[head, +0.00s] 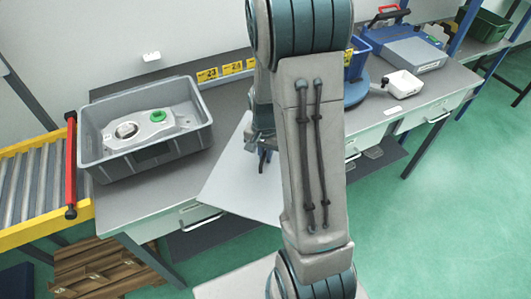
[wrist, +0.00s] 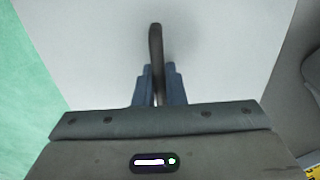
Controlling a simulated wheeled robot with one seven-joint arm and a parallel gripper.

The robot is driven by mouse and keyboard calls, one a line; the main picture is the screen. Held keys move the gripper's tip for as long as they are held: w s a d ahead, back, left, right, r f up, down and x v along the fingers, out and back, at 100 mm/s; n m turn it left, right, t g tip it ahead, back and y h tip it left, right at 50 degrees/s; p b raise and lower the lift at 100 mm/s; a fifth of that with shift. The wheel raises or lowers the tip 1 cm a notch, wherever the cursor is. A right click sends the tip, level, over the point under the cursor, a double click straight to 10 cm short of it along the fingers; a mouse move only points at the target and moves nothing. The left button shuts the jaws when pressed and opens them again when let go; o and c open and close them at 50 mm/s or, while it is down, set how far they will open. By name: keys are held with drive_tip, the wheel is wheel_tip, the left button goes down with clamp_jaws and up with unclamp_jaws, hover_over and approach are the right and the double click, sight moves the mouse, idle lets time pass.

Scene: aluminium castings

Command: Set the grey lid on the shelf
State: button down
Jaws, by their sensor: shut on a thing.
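The grey lid (head: 238,188) is a flat, pale sheet in the middle of the head view, in front of the bench, partly hidden behind my arm. It fills most of the wrist view (wrist: 215,50), with a dark upright handle (wrist: 155,45) at its middle. My gripper (head: 264,160) is shut on this handle, its blue fingers (wrist: 159,88) on either side of it. The lid appears to overhang the bench's front edge; I cannot tell its height above the top. I cannot tell which surface is the shelf.
A grey crate (head: 150,158) left on the bench (head: 125,208) holds an aluminium casting (head: 140,127) with a green cap. A roller conveyor (head: 30,190) stands left. Yellow number tags (head: 232,68) line the bench's back. Green floor is open in front.

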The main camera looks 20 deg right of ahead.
sight(265, 153)
drive_tip(key=shift+f, duration=0.25)
drive_tip(key=c, duration=1.5)
unclamp_jaws()
drive_tip(key=shift+r, duration=0.1)
drive_tip(key=shift+r, duration=0.1)
wheel_tip(265, 153, up, 11)
drive_tip(key=s+a+r+n+t, duration=0.1)
drive_tip(key=s+a+r+n, duration=0.3)
drive_tip(key=s, duration=0.3)
drive_tip(key=s+a+r+n+t, duration=0.2)
drive_tip(key=s+a+r+n, duration=0.1)
drive_tip(key=s, duration=0.4)
drive_tip(key=shift+a+r+n, duration=0.35)
drive_tip(key=shift+r+n, duration=0.2)
drive_tip(key=shift+n, duration=0.15)
drive_tip(key=shift+s+a, duration=0.1)
drive_tip(key=shift+s, duration=0.2)
drive_tip(key=shift+c, duration=0.4)
